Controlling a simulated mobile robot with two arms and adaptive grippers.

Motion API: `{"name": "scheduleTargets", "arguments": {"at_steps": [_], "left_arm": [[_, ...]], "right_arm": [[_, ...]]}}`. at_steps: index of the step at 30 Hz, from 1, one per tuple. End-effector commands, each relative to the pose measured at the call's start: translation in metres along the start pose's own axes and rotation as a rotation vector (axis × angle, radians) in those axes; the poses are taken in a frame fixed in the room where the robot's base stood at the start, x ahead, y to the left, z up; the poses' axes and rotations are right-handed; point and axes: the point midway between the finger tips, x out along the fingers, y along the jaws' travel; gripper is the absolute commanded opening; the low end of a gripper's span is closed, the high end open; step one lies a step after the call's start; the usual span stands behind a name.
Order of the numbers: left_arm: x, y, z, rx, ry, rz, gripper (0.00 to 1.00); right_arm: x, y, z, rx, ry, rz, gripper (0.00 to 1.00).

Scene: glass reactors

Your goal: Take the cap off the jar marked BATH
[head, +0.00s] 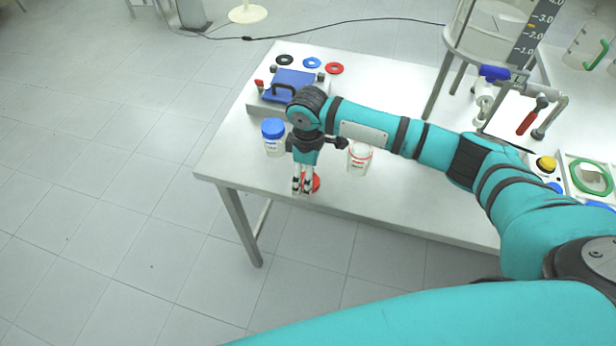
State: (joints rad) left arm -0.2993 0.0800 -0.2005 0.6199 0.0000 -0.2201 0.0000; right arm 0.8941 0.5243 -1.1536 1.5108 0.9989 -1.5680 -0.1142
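A white jar with a blue cap (273,128) stands on the table, left of my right gripper. A second white jar (359,160) with red markings stands right of the gripper; its top looks uncapped. The labels are too small to read, so I cannot tell which is BATH. A red cap (315,183) is at the table's front edge, partly hidden behind the fingers of my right gripper (302,187). The gripper points down, its fingers a little apart; I cannot tell whether they hold the cap. My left gripper is not in view.
The metal table (225,165) carries a blue device with a black handle (290,84) and black, blue and red rings (311,62) behind it. A red-handled tool (532,117), a yellow button (546,163) and a green ring (590,177) are at right. My arm spans the table's middle.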

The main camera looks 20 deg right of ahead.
Motion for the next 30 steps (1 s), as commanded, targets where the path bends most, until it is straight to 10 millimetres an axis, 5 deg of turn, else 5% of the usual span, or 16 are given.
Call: {"name": "scheduleTargets", "arguments": {"at_steps": [15,30], "left_arm": [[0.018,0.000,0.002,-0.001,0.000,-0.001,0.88],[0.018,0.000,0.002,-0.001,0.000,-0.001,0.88]], "right_arm": [[-0.095,0.001,-0.001,0.000,0.002,0.002,0.77],[-0.104,0.000,0.000,0.000,0.000,0.000,0.77]]}}
